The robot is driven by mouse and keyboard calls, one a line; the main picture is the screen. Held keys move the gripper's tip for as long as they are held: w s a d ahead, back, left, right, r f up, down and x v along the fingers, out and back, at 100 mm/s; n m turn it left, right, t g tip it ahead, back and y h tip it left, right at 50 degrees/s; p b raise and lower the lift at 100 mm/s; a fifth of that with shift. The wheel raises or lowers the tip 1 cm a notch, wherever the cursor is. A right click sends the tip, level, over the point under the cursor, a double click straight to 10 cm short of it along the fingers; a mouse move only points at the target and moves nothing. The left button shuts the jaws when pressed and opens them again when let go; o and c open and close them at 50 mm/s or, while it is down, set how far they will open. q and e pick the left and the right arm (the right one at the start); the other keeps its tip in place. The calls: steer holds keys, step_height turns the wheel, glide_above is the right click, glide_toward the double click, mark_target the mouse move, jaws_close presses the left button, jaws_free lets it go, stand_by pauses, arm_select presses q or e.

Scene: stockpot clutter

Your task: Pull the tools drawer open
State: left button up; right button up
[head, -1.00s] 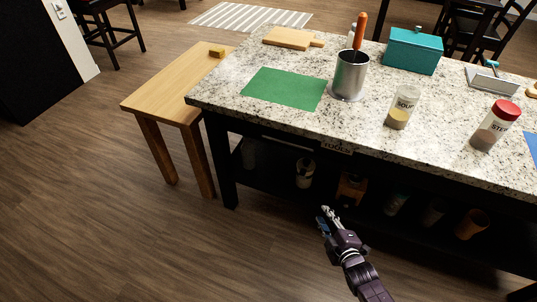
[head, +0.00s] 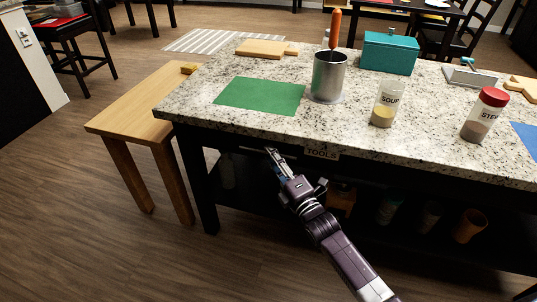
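The tools drawer shows as a dark front under the granite counter, with a label reading TOOLS (head: 321,153) at its top edge. My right gripper (head: 271,153) is in front of the island, just below the counter edge and left of the label. Its fingers point up toward the dark drawer front. I cannot tell whether they touch a handle, which is too dark to make out. The finger gap is too small to read. The drawer looks closed. My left gripper is not in view.
On the granite counter (head: 259,123) stand a steel pot (head: 327,77), a soup jar (head: 387,105), a red-lidded jar (head: 484,115) and a teal box (head: 389,53). A wooden bench (head: 135,105) stands left. Cups sit on the lower shelf. Floor at left is clear.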

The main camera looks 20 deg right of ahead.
steer(key=shift+x, duration=1)
jaws_close()
